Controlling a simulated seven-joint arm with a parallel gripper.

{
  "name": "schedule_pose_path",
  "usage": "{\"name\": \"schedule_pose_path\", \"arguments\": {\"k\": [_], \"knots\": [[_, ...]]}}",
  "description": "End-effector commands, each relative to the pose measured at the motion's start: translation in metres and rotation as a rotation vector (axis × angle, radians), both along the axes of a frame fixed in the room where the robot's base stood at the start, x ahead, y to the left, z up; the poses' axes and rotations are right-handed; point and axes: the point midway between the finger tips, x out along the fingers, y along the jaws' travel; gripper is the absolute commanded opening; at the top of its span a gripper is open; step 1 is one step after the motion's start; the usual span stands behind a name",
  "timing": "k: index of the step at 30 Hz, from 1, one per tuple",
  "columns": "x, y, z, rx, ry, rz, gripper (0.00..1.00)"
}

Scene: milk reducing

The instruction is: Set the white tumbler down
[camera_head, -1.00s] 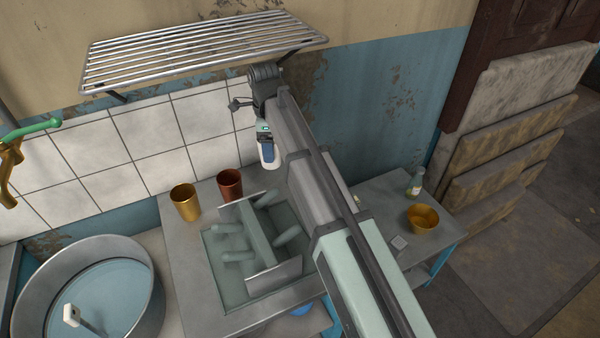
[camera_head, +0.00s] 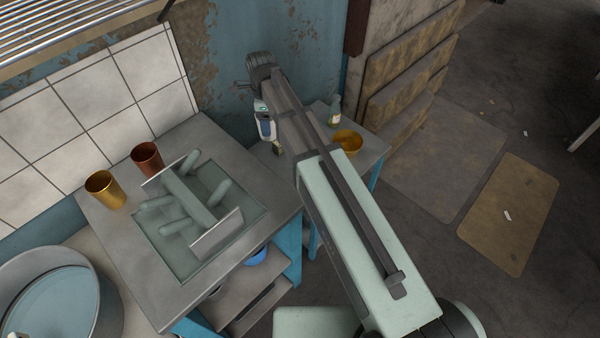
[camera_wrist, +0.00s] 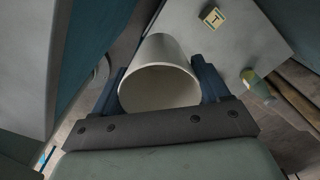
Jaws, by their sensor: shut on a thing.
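My gripper (camera_wrist: 160,83) is shut on the white tumbler (camera_wrist: 157,48), one dark blue finger on each side. In the wrist view the tumbler's open mouth faces my gripper and it looks empty. In the head view a little of the tumbler's white shows beside a blue finger of my gripper (camera_head: 265,128). It appears above the back left part of the small side table (camera_head: 368,157). The gap between tumbler and tabletop cannot be judged.
The side table bears a small lettered block (camera_wrist: 213,16), a green bottle (camera_head: 334,112) and a gold bowl (camera_head: 348,141). To the left, a metal counter (camera_head: 150,292) holds a gold cup (camera_head: 104,190), a copper cup (camera_head: 147,158) and a rack (camera_head: 188,200).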

Motion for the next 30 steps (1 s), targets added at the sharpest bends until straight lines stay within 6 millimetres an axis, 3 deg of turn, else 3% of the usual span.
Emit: {"name": "schedule_pose_path", "arguments": {"k": [1,6,13,17,19,24,30], "knots": [[-0.002,-0.019,-0.016,-0.001,0.003,-0.025,0.43],[-0.001,-0.067,-0.062,-0.001,0.003,-0.092,0.43],[-0.006,-0.109,-0.117,0.000,0.002,-0.176,0.43],[-0.007,-0.113,-0.139,0.000,0.001,-0.210,0.43],[0.003,-0.110,-0.148,0.000,0.000,-0.246,0.43],[0.028,-0.104,-0.147,0.001,0.000,-0.336,0.43],[0.029,-0.104,-0.155,0.000,0.001,-0.371,0.43]]}}
